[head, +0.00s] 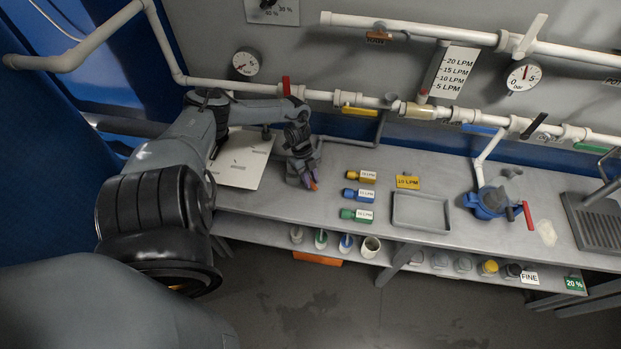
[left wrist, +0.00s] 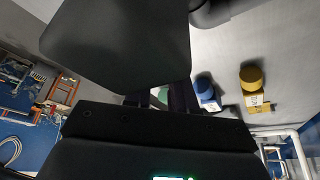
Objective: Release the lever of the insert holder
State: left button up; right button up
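No part is marked as the insert holder, so I cannot tell for certain which it is. A beige section (head: 418,111) sits in the white pipe below the flow scale. A blue clamp-like device (head: 487,203) with a red lever (head: 528,220) stands on the bench at the right. Yellow (head: 361,176), blue (head: 358,194) and green (head: 355,214) inserts with LPM labels lie on the bench. My left gripper (head: 313,185) points down left of them, away from the pipe and blue device. In the left wrist view its dark fingers (left wrist: 168,97) look apart, with green behind them.
A grey tray (head: 421,212) and a yellow 10 LPM sign (head: 407,182) are right of the inserts. Cups stand on the lower shelf. A white panel (head: 243,160) lies behind my left arm.

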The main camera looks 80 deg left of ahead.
pick_arm(q)
jog(key=shift+o, duration=1.2)
jog(key=p+v, duration=0.3)
jog(key=v, duration=0.7)
jog(key=shift+a+r, duration=0.15)
jog(key=shift+r, duration=0.25)
